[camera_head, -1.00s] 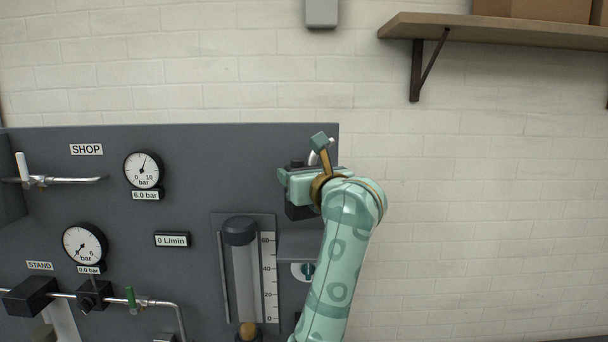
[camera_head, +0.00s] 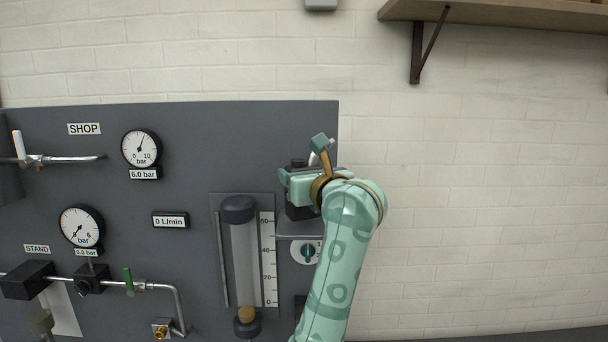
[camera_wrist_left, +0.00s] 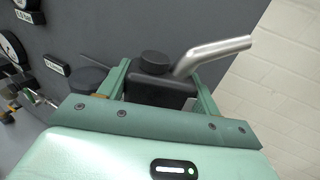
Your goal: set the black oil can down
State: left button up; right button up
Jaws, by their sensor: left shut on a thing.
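The black oil can (camera_head: 298,212) is mostly hidden behind my left gripper (camera_head: 290,188) in the head view, in front of the right part of the grey panel. In the left wrist view the can (camera_wrist_left: 158,92) shows its dark body, a round black cap and a bent metal spout pointing right. The left gripper (camera_wrist_left: 160,88) is shut on it, one green finger on each side. Whether the can touches anything below is hidden. My right gripper is not in view.
The grey panel (camera_head: 190,195) carries gauges, pipes and a flow tube (camera_head: 240,255) just left of my arm. A small ledge (camera_head: 300,237) and a dial (camera_head: 306,252) sit below the gripper. A wooden shelf (camera_head: 500,14) is at upper right. White wall on the right is bare.

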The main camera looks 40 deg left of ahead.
pick_arm(q)
jog(key=shift+f+b, duration=0.55)
jog(key=shift+f, duration=0.15)
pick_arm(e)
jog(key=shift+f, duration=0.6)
pick_arm(q)
jog(key=shift+f, duration=0.2)
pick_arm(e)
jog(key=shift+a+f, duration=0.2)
pick_arm(q)
jog(key=o, duration=1.3)
